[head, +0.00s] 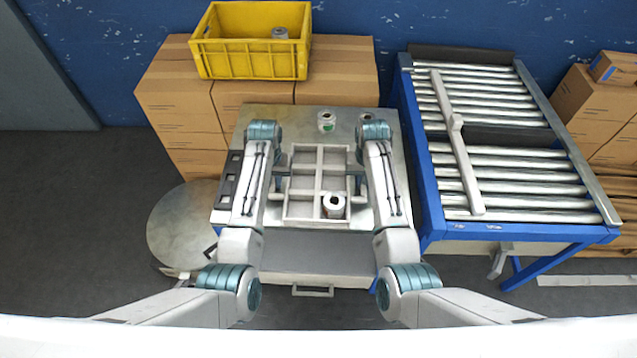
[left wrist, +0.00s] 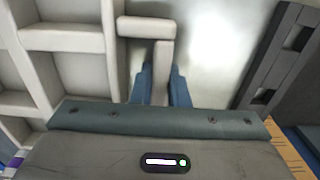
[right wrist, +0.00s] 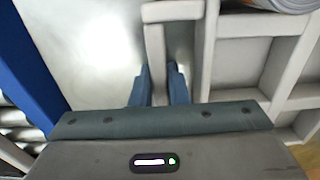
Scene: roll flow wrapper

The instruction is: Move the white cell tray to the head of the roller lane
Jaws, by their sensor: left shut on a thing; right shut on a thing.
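The white cell tray (head: 319,169) is over the metal table in the middle of the head view. A roll (head: 334,205) with a dark core stands in its near right cell; the other cells look empty. My left gripper (head: 278,186) is shut on the tray's left handle, which shows between the blue fingers in the left wrist view (left wrist: 161,85). My right gripper (head: 357,185) is shut on the right handle, seen in the right wrist view (right wrist: 157,85). I cannot tell whether the tray touches the table. The roller lane (head: 500,165) stands to the right.
Rolls (head: 326,121) stand on the table (head: 285,115) behind the tray, one partly behind my right arm. A pale bar (head: 456,145) lies across the lane's rollers. A yellow crate (head: 250,62) sits on cartons (head: 180,95) behind. A gap separates table and lane.

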